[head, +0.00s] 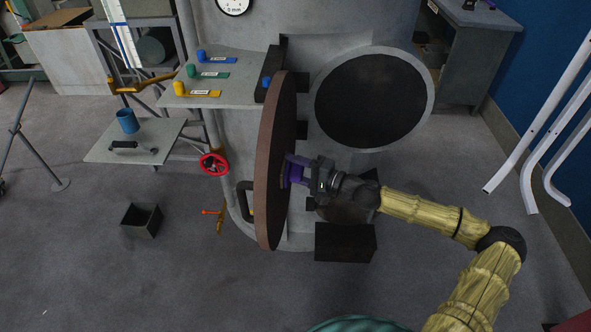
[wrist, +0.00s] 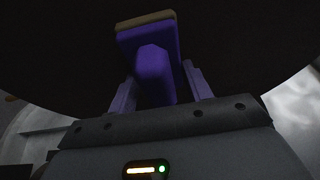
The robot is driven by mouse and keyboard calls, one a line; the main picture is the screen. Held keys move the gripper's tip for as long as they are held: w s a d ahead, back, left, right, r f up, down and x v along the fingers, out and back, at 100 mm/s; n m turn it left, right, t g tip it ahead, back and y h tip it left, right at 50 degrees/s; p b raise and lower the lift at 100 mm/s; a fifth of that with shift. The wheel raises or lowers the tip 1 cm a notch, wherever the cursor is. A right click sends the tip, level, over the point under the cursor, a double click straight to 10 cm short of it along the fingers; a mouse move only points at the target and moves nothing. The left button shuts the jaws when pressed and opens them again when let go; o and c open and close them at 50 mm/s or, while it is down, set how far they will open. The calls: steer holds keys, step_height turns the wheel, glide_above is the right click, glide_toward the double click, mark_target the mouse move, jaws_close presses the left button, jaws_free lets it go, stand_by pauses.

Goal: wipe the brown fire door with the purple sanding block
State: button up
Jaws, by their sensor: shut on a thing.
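The brown fire door (head: 266,165) is a round, thick disc that stands swung open, seen nearly edge-on in the head view. Its dark face fills the upper part of the wrist view (wrist: 60,60). My gripper (head: 292,172) is at the right-hand face of the door, a little below its middle. In the wrist view my gripper (wrist: 158,92) is shut on the purple sanding block (wrist: 148,45), which has a tan strip along its far edge. The block is at or very near the door's face; I cannot tell whether it touches.
The round dark opening (head: 370,100) of the grey boiler is behind my arm. A black box (head: 345,242) is below the gripper. A red handwheel (head: 214,163) and a shelf with coloured knobs (head: 225,78) are left of the door.

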mark_target(289, 141)
steer(key=shift+w+d+b, duration=0.1)
steer(key=shift+w+b, duration=0.2)
steer(key=shift+w, duration=0.9)
steer(key=shift+w, duration=0.15)
steer(key=shift+w+d+b, duration=0.1)
steer(key=shift+w+b, duration=0.3)
steer(key=shift+w, duration=0.65)
steer(key=shift+w, duration=0.1)
steer(key=shift+w+d+b, duration=0.15)
steer(key=shift+w+b, duration=0.25)
steer(key=shift+w, duration=0.7)
steer(key=shift+w+d+b, duration=0.15)
steer(key=shift+w+b, duration=0.35)
steer(key=shift+w, duration=0.75)
